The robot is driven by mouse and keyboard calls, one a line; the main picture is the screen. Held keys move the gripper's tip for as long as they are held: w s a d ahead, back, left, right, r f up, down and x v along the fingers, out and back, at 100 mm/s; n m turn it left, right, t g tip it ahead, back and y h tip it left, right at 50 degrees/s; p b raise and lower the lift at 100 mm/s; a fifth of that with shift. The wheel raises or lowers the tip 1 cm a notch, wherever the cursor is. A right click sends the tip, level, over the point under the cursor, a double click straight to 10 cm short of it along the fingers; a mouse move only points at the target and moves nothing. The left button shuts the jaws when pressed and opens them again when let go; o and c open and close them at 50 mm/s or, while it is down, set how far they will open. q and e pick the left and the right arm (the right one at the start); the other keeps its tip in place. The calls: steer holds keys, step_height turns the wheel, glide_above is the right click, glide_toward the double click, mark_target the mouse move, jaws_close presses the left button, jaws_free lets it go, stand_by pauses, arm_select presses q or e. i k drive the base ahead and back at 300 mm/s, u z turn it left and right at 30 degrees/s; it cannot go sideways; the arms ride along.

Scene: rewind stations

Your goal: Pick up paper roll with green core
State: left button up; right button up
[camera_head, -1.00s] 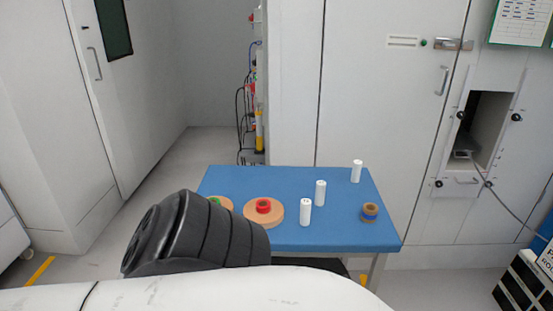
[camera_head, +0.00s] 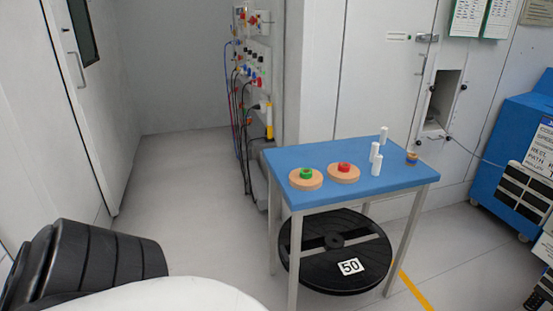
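The paper roll with the green core (camera_head: 306,183) lies flat at the left front of the blue table (camera_head: 285,158). It is a flat tan disc with a green ring on top, and nothing covers it. A similar roll with a red core (camera_head: 344,176) lies just to its right. A black ribbed part and a white link of my arm fill the lower left, well short of the table. Neither gripper's fingers show.
White cylinders (camera_head: 376,166) and a small brown and blue roll (camera_head: 412,158) stand on the table's right side. A black disc marked 50 (camera_head: 315,265) is under the table. A blue cabinet (camera_head: 505,180) is at right. Floor left of the table is clear.

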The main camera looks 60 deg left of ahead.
mark_target(301, 179)
steer(key=u, duration=1.7)
